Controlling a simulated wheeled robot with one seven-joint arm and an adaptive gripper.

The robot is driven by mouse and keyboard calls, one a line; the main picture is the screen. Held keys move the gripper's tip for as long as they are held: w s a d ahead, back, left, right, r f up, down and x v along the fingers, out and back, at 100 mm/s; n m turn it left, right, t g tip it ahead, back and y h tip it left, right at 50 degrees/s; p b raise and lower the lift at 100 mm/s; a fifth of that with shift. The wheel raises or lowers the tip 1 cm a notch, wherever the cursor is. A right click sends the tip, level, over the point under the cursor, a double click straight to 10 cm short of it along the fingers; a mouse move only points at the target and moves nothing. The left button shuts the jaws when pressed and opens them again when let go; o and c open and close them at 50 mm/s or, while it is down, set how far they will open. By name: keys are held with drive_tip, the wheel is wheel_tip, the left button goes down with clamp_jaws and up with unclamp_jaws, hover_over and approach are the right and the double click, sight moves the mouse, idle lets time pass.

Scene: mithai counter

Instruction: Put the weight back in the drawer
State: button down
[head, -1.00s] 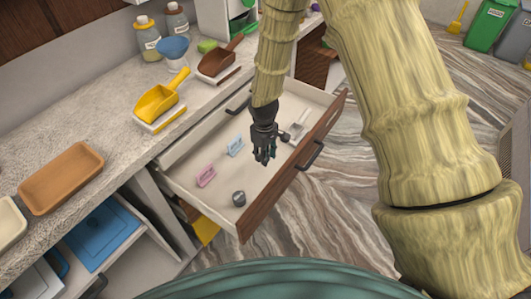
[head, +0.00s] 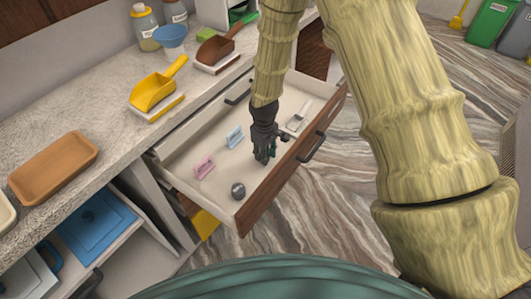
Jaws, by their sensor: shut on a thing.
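The drawer (head: 215,198) is pulled open below the counter, and its light inner floor shows. My gripper (head: 264,158) points down over the drawer, near its front panel. It is shut on a small dark thing, taken to be the weight, which the dark fingers mostly hide. I cannot tell whether the held thing touches the drawer floor. A dark grey, round, weight-like piece (head: 238,190) stands in the near end of the drawer, apart from my gripper and to its lower left.
In the drawer lie a pink-handled piece (head: 204,167), a blue-handled piece (head: 235,137) and a pale tool (head: 297,120). The counter holds a brown tray (head: 53,167), a yellow scoop (head: 155,92) and a brown scoop (head: 219,48). Bare drawer floor lies left of my gripper.

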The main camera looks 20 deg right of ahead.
drive_tip(key=shift+f, duration=0.15)
drive_tip(key=c, duration=1)
unclamp_jaws()
wheel_tip(320, 180, up, 12)
drive_tip(key=shift+a, duration=0.15)
